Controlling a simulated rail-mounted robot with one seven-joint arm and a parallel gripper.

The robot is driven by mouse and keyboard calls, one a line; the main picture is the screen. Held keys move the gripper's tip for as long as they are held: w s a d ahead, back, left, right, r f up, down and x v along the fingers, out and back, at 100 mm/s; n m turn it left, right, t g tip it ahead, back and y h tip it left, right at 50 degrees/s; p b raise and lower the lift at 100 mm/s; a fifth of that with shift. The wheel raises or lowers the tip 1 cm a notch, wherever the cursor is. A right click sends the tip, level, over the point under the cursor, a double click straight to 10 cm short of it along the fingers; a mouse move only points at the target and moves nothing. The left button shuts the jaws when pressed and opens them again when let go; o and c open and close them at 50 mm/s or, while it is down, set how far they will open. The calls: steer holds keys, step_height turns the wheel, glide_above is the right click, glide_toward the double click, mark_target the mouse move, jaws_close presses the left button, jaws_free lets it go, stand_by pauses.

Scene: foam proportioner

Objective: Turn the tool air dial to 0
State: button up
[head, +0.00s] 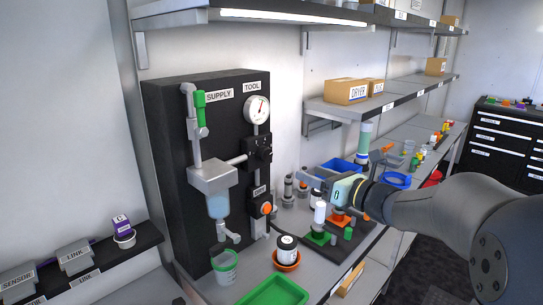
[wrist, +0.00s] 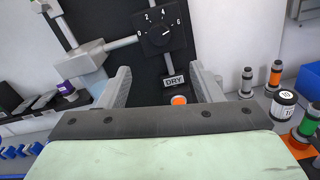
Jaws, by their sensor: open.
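The tool air dial is a black knob (wrist: 158,36) on a black plate numbered 2, 4 and 6, on the upright panel. Its white mark appears to point right and slightly up, towards the 6 side; the exact reading is unclear. In the head view the dial (head: 258,148) sits below the TOOL gauge (head: 257,110), whose needle is too small to read. My gripper (wrist: 161,80) is open and empty, its two fingers apart below the dial and not touching it. In the head view my gripper (head: 306,178) is right of the panel, at a lower height than the dial.
A DRY label (wrist: 174,81) and an orange knob (wrist: 179,100) lie below the dial. A pipe (wrist: 124,42) runs left from the dial to the grey filter block (head: 212,178). Bottles and fittings (head: 318,238) crowd the bench below my gripper. Shelves (head: 375,103) overhang at the right.

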mark_target(268, 156)
steer(key=p+x, duration=0.3)
steer(key=x, duration=1.2)
steer(key=shift+w+a, duration=0.1)
steer(key=shift+w, duration=0.05)
steer(key=shift+c, duration=0.3)
steer(key=shift+f, duration=0.1)
steer(key=c, duration=0.9)
